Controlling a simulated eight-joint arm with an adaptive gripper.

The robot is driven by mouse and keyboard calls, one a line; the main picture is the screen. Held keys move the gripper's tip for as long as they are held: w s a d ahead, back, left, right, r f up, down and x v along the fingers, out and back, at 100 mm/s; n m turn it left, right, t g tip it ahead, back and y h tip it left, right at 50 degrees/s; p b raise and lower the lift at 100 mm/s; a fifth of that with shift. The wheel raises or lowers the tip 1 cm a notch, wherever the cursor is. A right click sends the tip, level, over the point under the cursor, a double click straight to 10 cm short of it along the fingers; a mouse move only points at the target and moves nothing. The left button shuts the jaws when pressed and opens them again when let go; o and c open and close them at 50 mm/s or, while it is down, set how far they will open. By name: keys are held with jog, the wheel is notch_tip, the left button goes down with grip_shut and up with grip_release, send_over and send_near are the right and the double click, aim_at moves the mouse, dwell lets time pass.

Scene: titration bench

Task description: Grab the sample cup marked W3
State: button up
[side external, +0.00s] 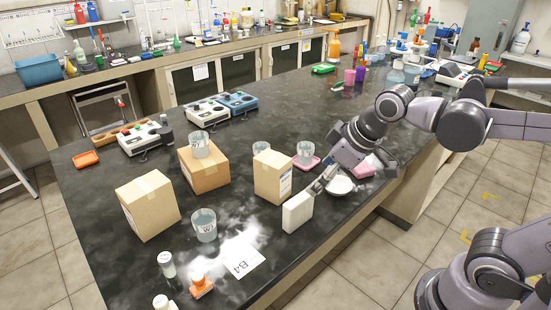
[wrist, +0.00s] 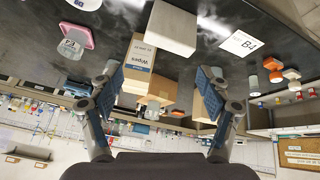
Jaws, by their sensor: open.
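Several clear cups stand on the bench, and I cannot surely read W3 on any. One cup (side external: 305,150) sits on a pink dish beyond my gripper; in the wrist view it shows at the upper left (wrist: 69,47) with a small dark label. Another cup (side external: 261,149) is partly hidden behind a cardboard box. A third cup (side external: 199,146) is on or behind another box. A nearer cup (side external: 204,226) has a label that looks like W1. My gripper (side external: 320,184) is low over the bench beside the white block; in the wrist view (wrist: 158,88) its fingers are wide apart and empty.
A white block (side external: 297,212) and cardboard boxes (side external: 273,178) (side external: 148,205) (side external: 204,170) stand upright near the cups. A white bowl (side external: 340,186) lies close to my gripper. A B4 sheet (side external: 242,260) lies flat in front. The bench's middle beyond is clear.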

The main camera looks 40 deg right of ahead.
jog(key=w+a+r+n+g, duration=0.1)
jog(key=w+a+r+n, duration=0.1)
jog(key=w+a+n, duration=0.3)
jog(key=n+g+h, duration=0.2)
jog(key=n+g, duration=0.2)
jog(key=n, duration=1.2)
send_over(205, 226)
jog(key=w, duration=0.2)
notch_tip(205, 226, down, 6)
jog(key=shift+w+d+f, duration=0.1)
jog(key=shift+d+f, duration=0.1)
jog(key=shift+f, duration=1.5)
jog(key=shift+w+d+f, duration=0.1)
jog(key=shift+d+f, duration=0.05)
jog(key=shift+f, duration=1.55)
jog(key=shift+d+f, duration=0.2)
jog(key=shift+f, duration=1.5)
jog(key=c, duration=1.3)
